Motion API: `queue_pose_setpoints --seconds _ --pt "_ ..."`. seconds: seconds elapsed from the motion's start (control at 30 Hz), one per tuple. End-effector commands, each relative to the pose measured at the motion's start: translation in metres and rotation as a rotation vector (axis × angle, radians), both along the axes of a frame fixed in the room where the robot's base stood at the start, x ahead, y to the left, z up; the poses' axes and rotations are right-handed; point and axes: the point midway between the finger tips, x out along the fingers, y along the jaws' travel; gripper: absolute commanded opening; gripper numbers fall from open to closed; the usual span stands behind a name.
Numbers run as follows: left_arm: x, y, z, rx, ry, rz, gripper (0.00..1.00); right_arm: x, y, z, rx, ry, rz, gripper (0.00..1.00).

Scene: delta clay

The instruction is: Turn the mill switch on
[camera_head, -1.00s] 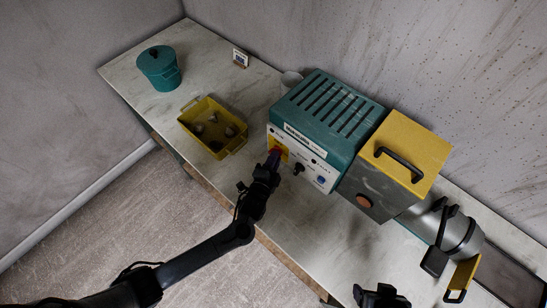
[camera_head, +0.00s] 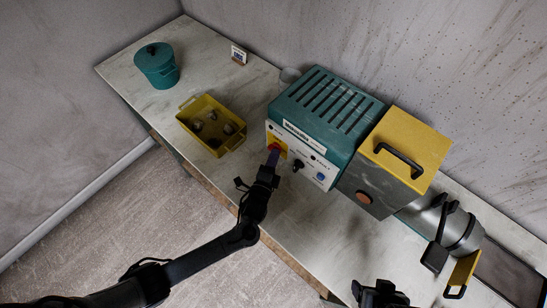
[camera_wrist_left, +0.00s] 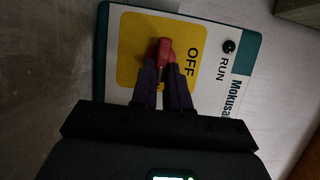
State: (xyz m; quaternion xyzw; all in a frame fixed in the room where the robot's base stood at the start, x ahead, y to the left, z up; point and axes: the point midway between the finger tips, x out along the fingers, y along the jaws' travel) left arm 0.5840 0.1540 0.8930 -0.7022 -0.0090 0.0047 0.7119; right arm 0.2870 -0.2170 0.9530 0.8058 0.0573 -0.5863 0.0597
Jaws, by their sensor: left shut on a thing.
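The mill (camera_head: 325,115) is a teal box with a vented top on the bench, and its white front panel (camera_head: 318,172) faces me. A red switch handle (camera_wrist_left: 160,50) sits on a yellow plate marked OFF on that panel. In the head view the red switch (camera_head: 274,147) is partly covered by my left gripper (camera_head: 272,158). In the left wrist view my left gripper (camera_wrist_left: 163,78) has its purple fingers closed on the red handle. A black RUN lamp or button (camera_wrist_left: 229,46) is beside the plate. My right gripper (camera_head: 380,296) is at the bottom edge, its fingers unclear.
A yellow bin (camera_head: 213,125) with several lumps stands left of the mill. A teal lidded pot (camera_head: 157,66) and a small card (camera_head: 239,55) are farther back. A grey unit with yellow lid (camera_head: 412,148) adjoins the mill on the right.

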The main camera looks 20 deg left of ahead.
Motion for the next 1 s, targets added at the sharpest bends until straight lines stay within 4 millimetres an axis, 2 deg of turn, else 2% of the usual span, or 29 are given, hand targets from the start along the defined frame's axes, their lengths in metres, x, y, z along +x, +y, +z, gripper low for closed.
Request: queue_pose_setpoints --seconds 0.17,0.2,0.33,0.73,0.87,1.0 --pt "0.0 -0.001 0.0 0.002 0.001 -0.002 0.0 0.0 -0.001 0.0 -0.003 0.001 0.002 0.75" --pt "0.0 0.0 0.0 0.002 0.001 -0.002 0.19 0.0 -0.001 0.0 -0.004 0.0 0.003 0.75" --pt "0.0 0.0 0.0 0.001 0.001 -0.001 0.39 0.0 -0.002 0.0 -0.008 0.0 0.006 0.75" --pt "-0.005 0.0 -0.001 0.0 0.002 -0.001 0.4 0.0 -0.002 0.0 -0.01 0.001 0.006 0.75" --pt "-0.019 0.0 -0.001 0.001 0.002 -0.001 0.4 0.0 -0.002 0.003 -0.007 0.0 0.005 0.75" --pt "-0.042 -0.001 -0.001 0.0 0.003 -0.001 0.4 0.0 -0.001 0.005 -0.004 0.0 0.003 0.75"
